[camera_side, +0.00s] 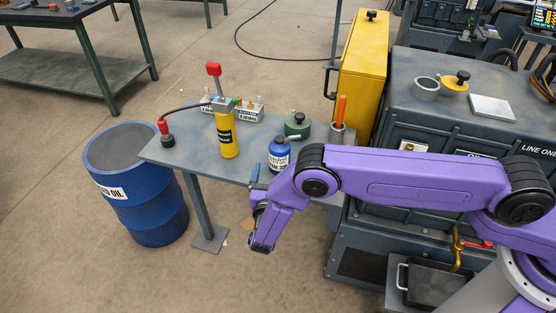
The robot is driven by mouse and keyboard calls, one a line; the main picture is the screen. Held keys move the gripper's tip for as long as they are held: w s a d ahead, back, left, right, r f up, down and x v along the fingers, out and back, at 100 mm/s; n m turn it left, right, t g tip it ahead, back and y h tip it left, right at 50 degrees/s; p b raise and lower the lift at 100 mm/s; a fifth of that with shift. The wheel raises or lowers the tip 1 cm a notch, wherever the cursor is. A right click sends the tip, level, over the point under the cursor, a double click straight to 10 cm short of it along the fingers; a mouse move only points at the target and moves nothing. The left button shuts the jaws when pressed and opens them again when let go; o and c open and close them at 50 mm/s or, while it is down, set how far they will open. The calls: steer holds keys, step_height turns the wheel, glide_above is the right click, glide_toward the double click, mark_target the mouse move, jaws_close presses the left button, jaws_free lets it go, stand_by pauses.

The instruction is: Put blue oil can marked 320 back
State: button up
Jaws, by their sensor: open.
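The blue oil can (279,152) stands upright on the small grey table, near its right front part. It has a white label whose marking is partly legible and seems to end in 320, and a short pale spout at its top. My purple arm reaches in from the right, and its elbow is just below and right of the can in the picture. My gripper (257,212) hangs by the table's front edge, left of and below the can, apart from it. It is open; its fingers are small and partly hidden by the arm.
The grey table (190,152) also bears a yellow hand pump (227,135) with a red top, a grey block with labels (247,112), a green can (297,124) and a cup with an orange-handled tool (340,125). A blue drum (140,190) stands left. A yellow cabinet (361,70) stands behind right.

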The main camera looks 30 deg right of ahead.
steer(key=shift+v, duration=1.9)
steer(key=s+d+r+m+g+y, duration=0.1)
steer(key=s+d+r+m+g, duration=0.3)
steer(key=r, duration=0.3)
steer(key=s+d+r+m+g, duration=0.2)
steer(key=d+r+m+g, duration=0.35)
steer(key=r, duration=0.25)
steer(key=s+d+r+m+g+y, duration=0.1)
steer(key=s+d+r+m+y, duration=0.1)
steer(key=s, duration=0.6)
steer(key=s+d+r+m+g+y, duration=0.2)
steer(key=s+d+r+y, duration=0.1)
steer(key=s+d, duration=0.4)
steer(key=s+d+r+m+g+y, duration=0.2)
steer(key=s+d+y, duration=0.3)
steer(key=s, duration=0.6)
steer(key=shift+r+m, duration=0.35)
